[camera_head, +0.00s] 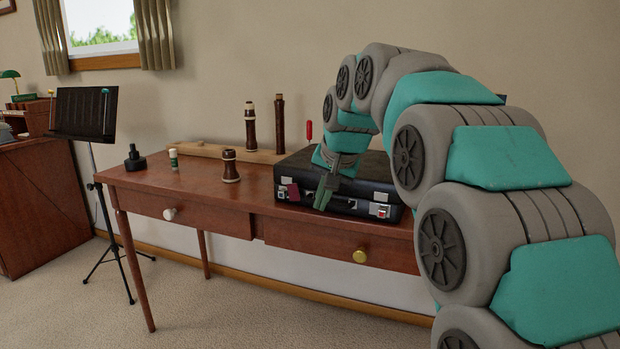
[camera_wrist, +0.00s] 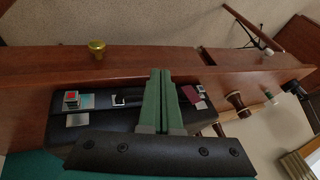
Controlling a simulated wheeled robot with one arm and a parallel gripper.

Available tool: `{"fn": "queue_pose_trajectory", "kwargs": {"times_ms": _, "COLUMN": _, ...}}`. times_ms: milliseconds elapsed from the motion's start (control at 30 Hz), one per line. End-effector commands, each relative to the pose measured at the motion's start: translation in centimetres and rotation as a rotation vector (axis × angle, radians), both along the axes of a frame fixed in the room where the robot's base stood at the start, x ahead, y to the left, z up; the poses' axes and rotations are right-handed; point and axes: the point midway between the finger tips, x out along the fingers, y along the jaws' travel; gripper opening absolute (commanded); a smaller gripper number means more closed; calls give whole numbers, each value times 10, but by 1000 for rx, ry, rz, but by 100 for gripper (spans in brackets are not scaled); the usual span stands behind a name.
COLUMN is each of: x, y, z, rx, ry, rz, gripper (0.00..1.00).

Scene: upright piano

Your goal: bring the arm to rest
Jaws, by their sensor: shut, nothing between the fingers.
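My gripper (camera_head: 326,190) hangs at the front of the black case (camera_head: 365,172) on the wooden table. Its green fingers are together with nothing between them. In the wrist view the shut gripper (camera_wrist: 161,75) points across the case (camera_wrist: 110,127) toward the table's front edge. Whether the fingers touch the case I cannot tell. My arm arches from the right side of the head view over the case, and part of the case's lid is hidden behind it.
On the table (camera_head: 190,185) stand dark wooden instrument pieces (camera_head: 250,125), a short brown piece (camera_head: 230,166), a small green-labelled bottle (camera_head: 173,159) and a black item (camera_head: 134,158). A red-handled tool (camera_head: 309,131) is behind the case. A music stand (camera_head: 86,113) stands left.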

Motion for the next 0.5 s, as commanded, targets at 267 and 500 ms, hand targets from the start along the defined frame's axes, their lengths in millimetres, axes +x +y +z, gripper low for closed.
{"fn": "queue_pose_trajectory", "kwargs": {"times_ms": 267, "x": -103, "y": -50, "z": -67, "rx": -107, "ry": 157, "rz": 57, "gripper": 0}}
{"fn": "queue_pose_trajectory", "kwargs": {"times_ms": 500, "x": -205, "y": -85, "z": -129, "rx": -180, "ry": 300, "rz": 125, "gripper": 0}}
